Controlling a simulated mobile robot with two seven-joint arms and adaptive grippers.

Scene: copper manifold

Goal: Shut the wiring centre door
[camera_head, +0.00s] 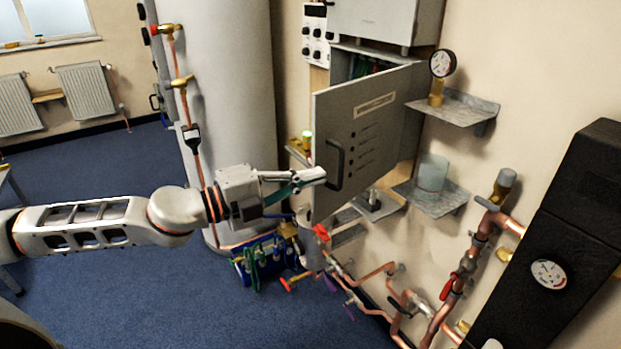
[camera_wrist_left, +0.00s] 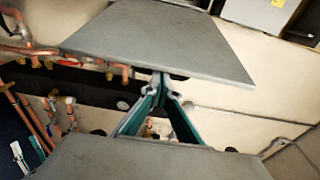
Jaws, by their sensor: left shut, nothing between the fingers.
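The wiring centre door (camera_head: 362,135) is a grey panel with a label, several small dark marks and a dark bar handle (camera_head: 335,166) near its left edge. It stands open, swung out from the wiring centre box (camera_head: 341,64), whose inside shows above the door with green wires. My left gripper (camera_head: 321,175) is shut and empty, its fingertips beside the handle at the door's left edge. I cannot tell whether they touch. In the left wrist view, the shut fingertips (camera_wrist_left: 162,76) meet at the edge of a grey panel, probably the door. My right gripper is not in view.
A shelf with a gauge (camera_head: 442,64) and a shelf with a clear beaker (camera_head: 432,172) are on the wall right of the door. Copper pipes (camera_head: 390,275) run below. A large pale cylinder (camera_head: 222,95) stands left of the door. Blue floor (camera_head: 130,200) is open at left.

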